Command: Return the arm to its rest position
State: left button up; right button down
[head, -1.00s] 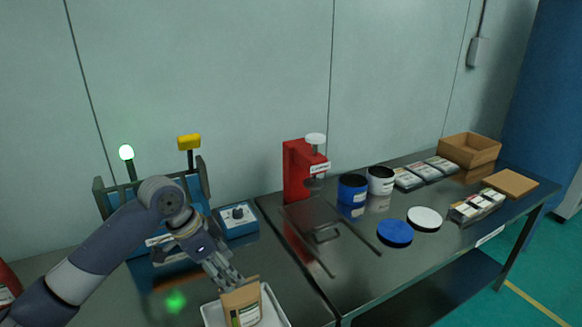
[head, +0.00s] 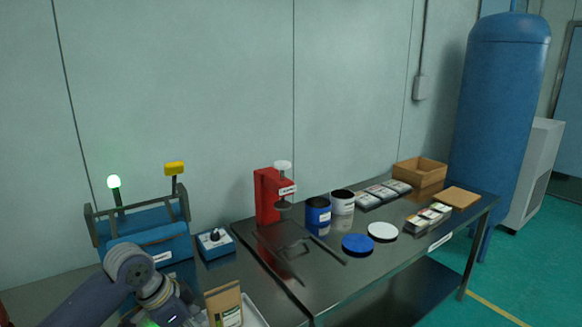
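My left arm comes in from the lower left, and its wrist is low in the head view. The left gripper's fingers are mostly hidden or cut off at the bottom edge, so I cannot tell if they are open or shut. A brown pouch (head: 223,304) with a label stands upright in a white tray (head: 255,314), just right of my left wrist. My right gripper is not in view.
A blue vibrating machine (head: 166,249) with a green lamp (head: 113,182) stands behind my arm. A blue control box (head: 215,243), red press (head: 270,196), blue jar (head: 318,214), white jar (head: 342,202), lids (head: 357,243) and open box (head: 419,170) stand rightward.

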pick_arm(q)
jog(key=s+d+f+n, duration=0.2)
jog(key=s+d+f, duration=0.1)
jog(key=s+f, duration=0.4)
jog(key=s+d+f+n, duration=0.1)
jog(key=s+d+f, duration=0.3)
jog(key=s+f, duration=0.25)
jog(key=s+a+f+n+t+y, duration=0.1)
jog(key=s+a+n+y, duration=0.2)
jog(key=s, duration=0.4)
jog(key=s+a+f+n, duration=0.1)
jog(key=s+a+n, duration=0.2)
jog(key=s+a, duration=0.3)
jog(key=s+f+g, duration=0.1)
jog(key=s+f, duration=0.1)
jog(key=f, duration=1.2)
jog(key=s+f, duration=0.2)
jog(key=f, duration=1.2)
jog(key=s+a+f+g, duration=0.1)
jog(key=s+a+f, duration=0.1)
jog(key=s+f, duration=1.2)
jog(key=shift+s+f+g+y, duration=0.2)
jog(key=shift+s+g+y, duration=0.1)
jog(key=shift+s, duration=0.7)
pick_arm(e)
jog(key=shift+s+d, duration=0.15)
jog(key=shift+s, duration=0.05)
